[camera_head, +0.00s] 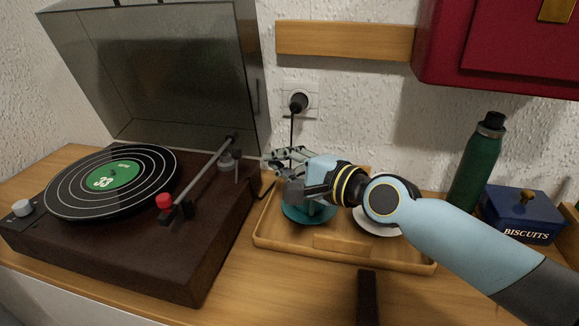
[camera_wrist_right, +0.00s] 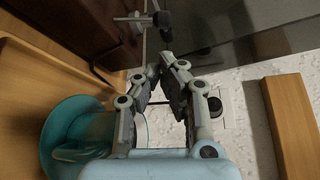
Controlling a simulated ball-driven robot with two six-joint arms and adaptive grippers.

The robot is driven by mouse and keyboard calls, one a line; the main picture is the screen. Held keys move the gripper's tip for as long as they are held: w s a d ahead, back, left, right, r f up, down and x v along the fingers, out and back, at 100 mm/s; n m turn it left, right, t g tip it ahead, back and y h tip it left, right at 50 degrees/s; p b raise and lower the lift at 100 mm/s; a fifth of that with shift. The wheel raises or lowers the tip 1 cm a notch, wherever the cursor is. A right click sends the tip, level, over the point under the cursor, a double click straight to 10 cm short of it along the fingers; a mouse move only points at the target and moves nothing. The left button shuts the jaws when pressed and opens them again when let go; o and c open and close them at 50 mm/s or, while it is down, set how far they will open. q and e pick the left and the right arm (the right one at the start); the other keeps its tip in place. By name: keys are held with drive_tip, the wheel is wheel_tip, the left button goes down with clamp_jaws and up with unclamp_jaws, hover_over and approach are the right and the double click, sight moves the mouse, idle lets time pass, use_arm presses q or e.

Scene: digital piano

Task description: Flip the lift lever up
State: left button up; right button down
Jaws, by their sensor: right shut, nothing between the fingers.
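The dark brown record player (camera_head: 205,240) stands at the left with its smoky lid raised. My right gripper (camera_head: 268,162) is shut and empty, just right of the player's back right edge, apart from the tonearm base. In the wrist view its fingertips (camera_wrist_right: 163,64) meet below a dark knob (camera_wrist_right: 161,19). My left gripper is not in view.
A wooden tray (camera_head: 340,262) with a teal cup and saucer (camera_head: 305,214) and a white saucer (camera_head: 372,224) lies under my right arm. A wall plug (camera_head: 298,102), green bottle (camera_head: 478,165) and blue biscuit tin (camera_head: 520,215) stand behind or right.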

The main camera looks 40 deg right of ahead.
sight(237, 165)
drive_tip(key=x, duration=0.5)
drive_tip(key=shift+w+b, duration=0.2)
drive_tip(key=shift+b, duration=0.15)
drive_tip(key=shift+s+a+n+b, duration=0.15)
drive_tip(key=shift+n+b, duration=0.15)
drive_tip(key=shift+b, duration=0.35)
drive_tip(key=shift+t, duration=0.3)
